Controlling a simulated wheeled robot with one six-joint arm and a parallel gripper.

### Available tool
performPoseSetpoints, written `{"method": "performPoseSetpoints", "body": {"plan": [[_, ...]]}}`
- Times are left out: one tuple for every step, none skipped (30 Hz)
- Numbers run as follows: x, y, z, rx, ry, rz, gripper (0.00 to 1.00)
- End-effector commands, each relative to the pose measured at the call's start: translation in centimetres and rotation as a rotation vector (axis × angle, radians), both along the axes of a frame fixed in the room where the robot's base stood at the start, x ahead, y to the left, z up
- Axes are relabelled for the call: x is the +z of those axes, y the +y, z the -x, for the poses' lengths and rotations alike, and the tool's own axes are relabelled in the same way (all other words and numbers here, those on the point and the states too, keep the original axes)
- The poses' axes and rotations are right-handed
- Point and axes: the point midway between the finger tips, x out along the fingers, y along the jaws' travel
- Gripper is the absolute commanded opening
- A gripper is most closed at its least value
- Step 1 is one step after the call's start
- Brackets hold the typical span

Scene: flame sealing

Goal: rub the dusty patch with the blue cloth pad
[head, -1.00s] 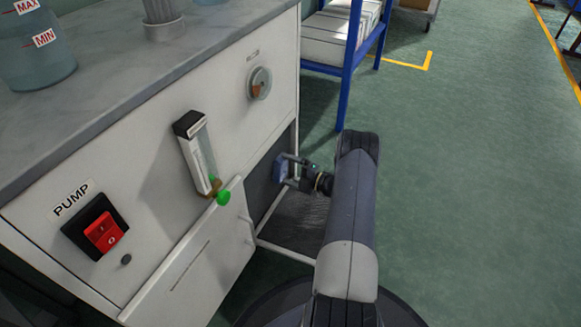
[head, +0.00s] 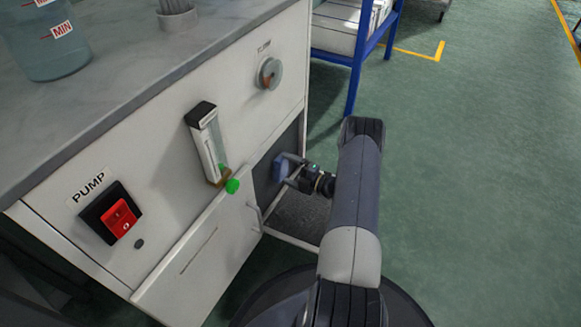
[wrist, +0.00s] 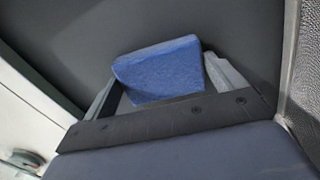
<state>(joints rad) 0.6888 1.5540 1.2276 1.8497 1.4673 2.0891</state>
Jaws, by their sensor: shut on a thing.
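My gripper (head: 284,168) is shut on the blue cloth pad (wrist: 160,70), with one finger on each side of it in the wrist view. In the head view the pad (head: 279,168) is at the dark inner panel (head: 264,176) of the cabinet opening. The same dark grey panel (wrist: 215,25) fills the background of the wrist view. I cannot tell whether the pad touches it. I cannot pick out a dusty patch in either view; the pad and gripper cover part of the panel.
The cabinet's open white door (head: 200,262) stands left of my arm, with a bar handle (head: 258,215). Above it are a flowmeter (head: 208,143) with a green knob and a red pump switch (head: 117,217). A blue rack (head: 355,75) stands behind. Floor to the right is clear.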

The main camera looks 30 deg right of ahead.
Motion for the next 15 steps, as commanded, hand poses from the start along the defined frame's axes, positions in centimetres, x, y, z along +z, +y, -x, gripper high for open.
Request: {"method": "performPoseSetpoints", "body": {"plan": [[0.1,0.7,0.2,0.009,0.002,-0.002,0.72],[0.1,0.9,0.3,0.009,0.003,-0.003,0.72],[0.1,1.2,0.6,0.009,0.003,-0.003,0.72],[0.1,1.4,0.7,0.009,0.003,-0.002,0.72],[0.1,1.6,0.9,0.009,0.003,-0.003,0.72],[0.1,1.9,1.1,0.009,0.003,-0.003,0.72],[0.1,2.1,1.3,0.009,0.003,-0.003,0.72],[0.1,2.2,1.4,0.008,0.001,-0.003,0.72],[0.1,2.4,1.6,0.008,0.002,-0.004,0.72],[0.1,2.5,1.7,0.007,0.001,-0.003,0.72],[0.1,2.6,1.7,0.007,0.001,-0.003,0.72],[0.0,2.6,1.8,0.006,0.001,-0.002,0.72],[0.0,2.6,1.8,0.006,0.001,-0.001,0.72],[0.0,2.7,1.8,0.006,0.001,-0.001,0.72],[0.0,2.8,1.9,0.005,0.001,-0.002,0.72]]}}
